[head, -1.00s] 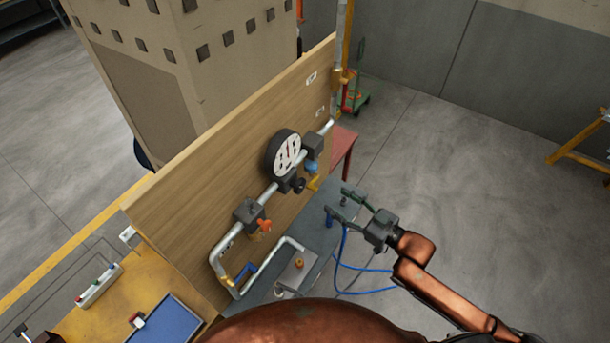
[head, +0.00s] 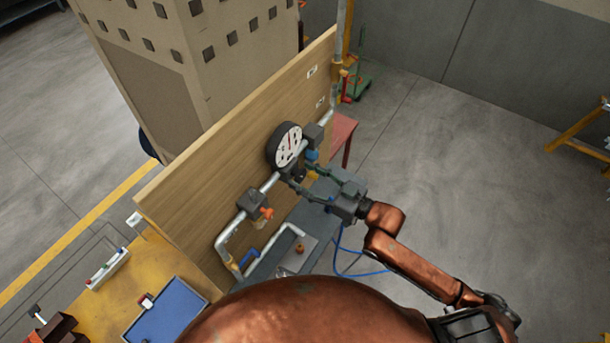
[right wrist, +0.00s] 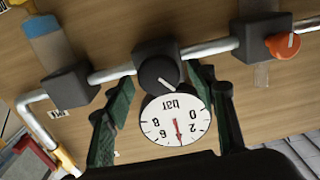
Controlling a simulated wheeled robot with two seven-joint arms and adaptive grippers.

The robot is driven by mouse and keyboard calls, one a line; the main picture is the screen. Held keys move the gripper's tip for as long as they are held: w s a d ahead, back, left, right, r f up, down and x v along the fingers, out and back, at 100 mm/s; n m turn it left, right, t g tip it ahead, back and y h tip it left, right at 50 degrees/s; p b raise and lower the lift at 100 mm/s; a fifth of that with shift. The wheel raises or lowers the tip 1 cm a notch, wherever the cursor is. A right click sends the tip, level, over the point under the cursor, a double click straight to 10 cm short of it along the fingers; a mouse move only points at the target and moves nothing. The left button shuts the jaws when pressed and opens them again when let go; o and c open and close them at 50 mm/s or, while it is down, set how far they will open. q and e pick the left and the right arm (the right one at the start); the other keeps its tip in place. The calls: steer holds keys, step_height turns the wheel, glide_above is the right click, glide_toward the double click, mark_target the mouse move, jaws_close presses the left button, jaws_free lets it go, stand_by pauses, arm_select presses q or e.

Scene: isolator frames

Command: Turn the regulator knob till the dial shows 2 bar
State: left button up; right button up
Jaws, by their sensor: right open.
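The round white dial (head: 288,146) with a black rim is on the pipe along the wooden board. It shows upside down in the right wrist view (right wrist: 166,112), with its red needle around the middle of the scale, between 2 and 6, near where 4 would be. The black regulator knob (right wrist: 158,72) has a white mark and sits on a dark block beside the dial. My right gripper (head: 301,175) is open, its green-grey fingers reaching toward the board on either side of the knob, without visible contact. My left gripper is out of view.
An orange valve handle (head: 266,213) is on the same pipe, left of the dial, and a blue part (head: 311,155) is on its right. A grey bench (head: 318,212) lies below. A yellow table with a blue tray (head: 166,310) is at lower left. Open floor lies right.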

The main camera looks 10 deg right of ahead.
steer(key=c, duration=1.1)
steer(key=shift+c, duration=0.2)
steer(key=shift+n, duration=0.3)
steer(key=n+b, duration=0.1)
steer(key=n, duration=0.5)
steer(key=shift+s+a, duration=0.1)
steer(key=n, duration=0.3)
steer(key=shift+f+n, duration=0.15)
steer(key=shift+n, duration=0.15)
steer(key=shift+s+n+b, duration=0.1)
steer(key=shift+n+b, duration=0.4)
steer(key=shift+n, duration=1.4)
